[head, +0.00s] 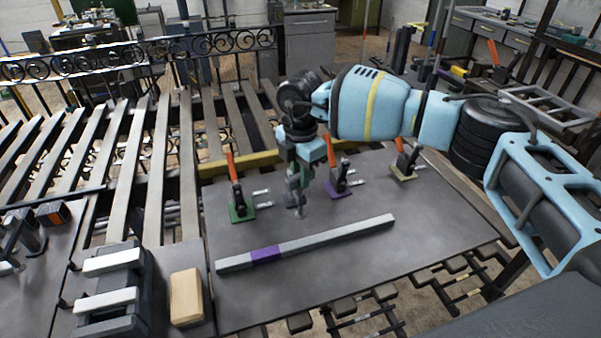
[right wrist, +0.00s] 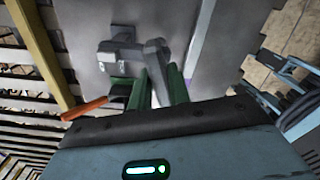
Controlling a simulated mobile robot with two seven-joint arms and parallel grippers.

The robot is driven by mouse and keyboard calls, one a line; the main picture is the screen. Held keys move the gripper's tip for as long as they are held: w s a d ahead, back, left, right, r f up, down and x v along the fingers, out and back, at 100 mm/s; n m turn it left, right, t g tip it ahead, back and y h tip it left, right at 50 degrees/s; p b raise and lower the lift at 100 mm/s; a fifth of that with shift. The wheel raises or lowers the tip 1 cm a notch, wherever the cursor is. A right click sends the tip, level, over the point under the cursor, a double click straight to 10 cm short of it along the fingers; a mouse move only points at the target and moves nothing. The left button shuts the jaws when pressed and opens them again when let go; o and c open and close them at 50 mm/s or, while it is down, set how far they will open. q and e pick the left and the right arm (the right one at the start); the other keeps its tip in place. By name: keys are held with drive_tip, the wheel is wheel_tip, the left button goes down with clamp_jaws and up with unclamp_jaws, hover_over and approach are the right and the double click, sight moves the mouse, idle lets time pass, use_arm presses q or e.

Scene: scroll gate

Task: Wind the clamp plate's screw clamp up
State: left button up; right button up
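My right gripper (head: 296,190) comes in from the right and points down over the grey plate (head: 440,225). Its dark green fingers (right wrist: 158,92) lie on either side of a grey upright piece (right wrist: 155,65), which looks like part of a screw clamp. I cannot tell whether they grip it. A grey block (right wrist: 115,62) is beside this piece. A small grey foot (head: 299,212) shows below the fingers in the head view; the gripper hides most of what is there. My left gripper is not in view.
A long grey bar (head: 340,236) with a purple band lies in front. A tan block (head: 186,297) is at front left. The plate's right front is clear.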

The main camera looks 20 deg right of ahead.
clamp_jaws()
drive_tip(key=shift+n, duration=0.3)
